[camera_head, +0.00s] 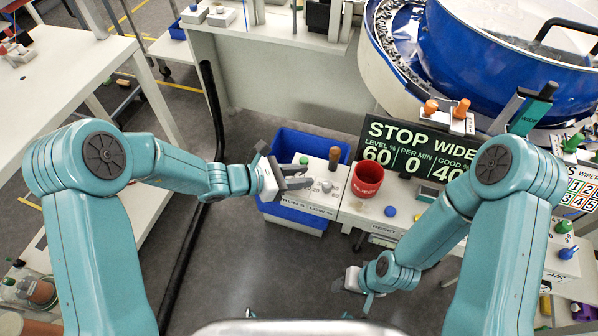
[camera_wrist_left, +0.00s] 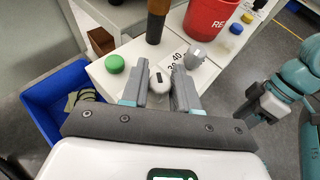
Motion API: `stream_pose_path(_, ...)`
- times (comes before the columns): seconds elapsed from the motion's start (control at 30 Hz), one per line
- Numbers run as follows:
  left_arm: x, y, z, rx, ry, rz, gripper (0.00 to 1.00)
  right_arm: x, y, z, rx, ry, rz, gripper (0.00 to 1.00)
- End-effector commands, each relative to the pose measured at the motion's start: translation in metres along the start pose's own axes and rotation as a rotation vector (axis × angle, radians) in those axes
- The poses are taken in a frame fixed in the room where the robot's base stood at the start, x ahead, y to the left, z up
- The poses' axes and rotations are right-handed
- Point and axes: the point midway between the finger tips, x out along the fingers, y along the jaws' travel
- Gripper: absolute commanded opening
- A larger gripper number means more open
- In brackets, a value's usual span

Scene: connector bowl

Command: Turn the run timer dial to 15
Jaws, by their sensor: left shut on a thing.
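In the left wrist view, a pale round dial (camera_wrist_left: 160,77) with a dark mark on its top sits between my left gripper's fingers (camera_wrist_left: 163,88). Printed numbers, 40 and 30 among them, show beside it on the white panel (camera_wrist_left: 130,48). My left gripper (camera_head: 296,178) is shut on the dial above the white box in the head view, where its fingers mostly hide the dial. The number that the mark points to cannot be read. My right gripper (camera_head: 353,282) hangs low, away from the panel; its jaws are too small to judge.
Near the dial are a green button (camera_wrist_left: 115,64), a brown handle (camera_wrist_left: 156,22) and a grey knob (camera_wrist_left: 195,55). A red cup (camera_head: 367,180) stands to the right. A display (camera_head: 405,146) reads STOP.

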Motion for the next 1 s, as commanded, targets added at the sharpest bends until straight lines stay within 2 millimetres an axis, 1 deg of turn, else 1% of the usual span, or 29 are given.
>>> stream_pose_path(0.03, -0.0012, 0.0016, 0.0039, 0.014, -0.003, -0.031, 0.00, -0.0065, -0.0023, 0.0001, 0.000, 0.000, 0.000, 0.43)
stream_pose_path(0.1, -0.0011, 0.0017, 0.0038, 0.036, -0.004, -0.081, 0.00, -0.0097, -0.0035, 0.0002, 0.000, 0.000, 0.000, 0.43)
stream_pose_path(0.3, -0.0002, 0.0011, 0.0024, 0.083, -0.004, -0.195, 0.00, -0.0127, -0.0046, 0.0002, 0.000, 0.000, 0.000, 0.43)
stream_pose_path(0.43, -0.0006, 0.0009, 0.0017, 0.094, -0.002, -0.222, 0.00, -0.0130, -0.0047, 0.0002, 0.000, 0.000, 0.000, 0.43)
stream_pose_path(0.7, -0.0007, 0.0009, 0.0015, 0.095, -0.001, -0.223, 0.00, -0.0128, -0.0046, 0.0002, 0.000, 0.000, 0.000, 0.43)
stream_pose_path(0.73, -0.0007, 0.0009, 0.0016, 0.095, -0.001, -0.223, 0.33, -0.0128, -0.0046, 0.0002, 0.000, 0.000, 0.000, 0.43)
stream_pose_path(0.8, -0.0007, 0.0008, 0.0015, 0.095, -0.001, -0.223, 0.50, -0.0128, -0.0046, 0.0002, 0.000, 0.000, 0.000, 0.43)
stream_pose_path(1.0, -0.0005, 0.0004, 0.0007, 0.094, 0.000, -0.224, 0.50, -0.0127, -0.0046, 0.0002, 0.000, 0.000, 0.000, 0.43)
